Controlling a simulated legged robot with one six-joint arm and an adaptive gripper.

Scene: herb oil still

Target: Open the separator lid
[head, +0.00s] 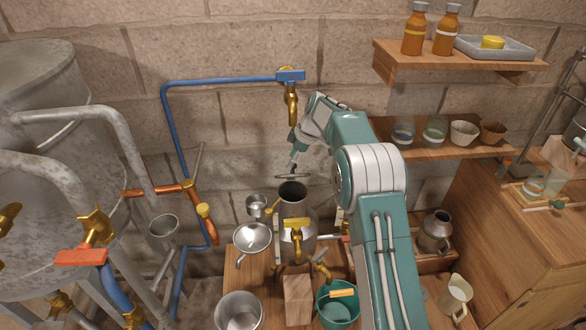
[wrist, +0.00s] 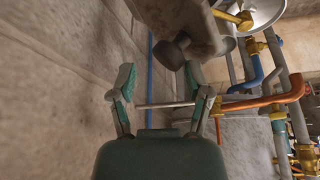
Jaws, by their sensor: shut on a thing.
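The separator (head: 297,218) is a grey metal can with brass taps, standing on a wooden stand, its dark round mouth uncovered in the head view. A thin flat grey disc, which looks like the separator lid (head: 295,176), is just above the mouth, apart from it. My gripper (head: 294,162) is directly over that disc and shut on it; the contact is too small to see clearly. In the wrist view my gripper (wrist: 159,85) shows its two green fingertips apart, and the grip itself is not clear. The separator (wrist: 185,18) is beyond the fingers there.
A blue pipe with a brass tap (head: 291,103) is close above my gripper. Orange and blue pipes (head: 160,191) and a large metal still (head: 40,150) fill the left. A funnel (head: 253,237), a pot (head: 238,312) and a green bucket (head: 338,310) surround the separator. Shelves (head: 450,146) are right.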

